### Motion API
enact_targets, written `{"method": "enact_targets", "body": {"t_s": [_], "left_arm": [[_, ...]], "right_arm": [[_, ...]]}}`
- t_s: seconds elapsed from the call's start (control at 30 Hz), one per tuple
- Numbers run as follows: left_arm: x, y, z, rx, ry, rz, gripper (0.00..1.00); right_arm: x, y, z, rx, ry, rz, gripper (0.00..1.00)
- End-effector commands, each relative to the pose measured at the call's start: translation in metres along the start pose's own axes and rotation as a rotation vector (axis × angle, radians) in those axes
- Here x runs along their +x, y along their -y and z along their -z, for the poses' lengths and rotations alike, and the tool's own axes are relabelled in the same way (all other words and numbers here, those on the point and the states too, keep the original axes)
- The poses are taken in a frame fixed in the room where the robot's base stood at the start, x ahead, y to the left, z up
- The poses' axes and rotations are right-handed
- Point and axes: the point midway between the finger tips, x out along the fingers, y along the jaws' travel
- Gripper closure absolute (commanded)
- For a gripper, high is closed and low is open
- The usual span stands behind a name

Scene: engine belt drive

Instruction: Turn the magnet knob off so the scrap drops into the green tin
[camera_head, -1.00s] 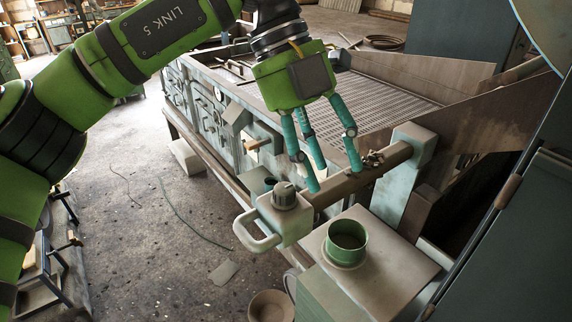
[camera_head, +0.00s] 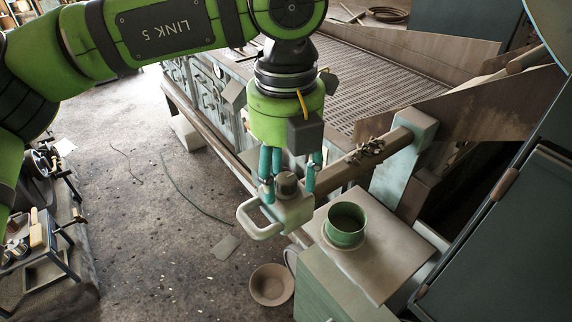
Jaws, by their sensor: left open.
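The magnet knob (camera_head: 287,184) is a grey knob on top of a pale block with a loop handle, at the end of a brown bar. My left gripper (camera_head: 289,190) points down over it, its teal fingers open on both sides of the knob; whether they touch it I cannot tell. Scrap (camera_head: 367,150) clings in a small clump to the bar (camera_head: 340,174), near its far post. The green tin (camera_head: 344,224) stands upright on a cabinet top, below and to the right of the knob; its inside looks dark. My right gripper is not in view.
The green tin stands on a flat cabinet top (camera_head: 392,262) with some bare room around it. A pale post (camera_head: 405,160) holds the bar's far end. A round bowl (camera_head: 271,285) is on the floor. A large perforated bed (camera_head: 365,85) lies behind.

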Motion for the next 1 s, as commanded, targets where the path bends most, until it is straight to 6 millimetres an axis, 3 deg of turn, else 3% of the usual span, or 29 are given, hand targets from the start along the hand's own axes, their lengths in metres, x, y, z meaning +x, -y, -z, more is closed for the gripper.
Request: {"method": "enact_targets", "body": {"t_s": [0.17, 0.2, 0.3, 0.67, 1.0], "left_arm": [[0.001, 0.0, 0.0, 0.0, 0.0, 0.0, 0.48], [0.001, 0.0, 0.0, 0.0, 0.0, 0.0, 0.64], [0.0, 0.0, 0.0, 0.0, 0.0, 0.001, 1.0], [0.002, 0.0, 0.0, 0.022, -0.001, 0.001, 1.0], [0.004, 0.001, 0.0, 0.21, -0.001, 0.002, 1.0]], "right_arm": [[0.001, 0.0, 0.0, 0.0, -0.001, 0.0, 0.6], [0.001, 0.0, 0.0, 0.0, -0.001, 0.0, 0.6], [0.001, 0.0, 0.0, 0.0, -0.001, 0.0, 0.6], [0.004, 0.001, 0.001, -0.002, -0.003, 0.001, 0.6], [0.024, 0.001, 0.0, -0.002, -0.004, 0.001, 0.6]]}}
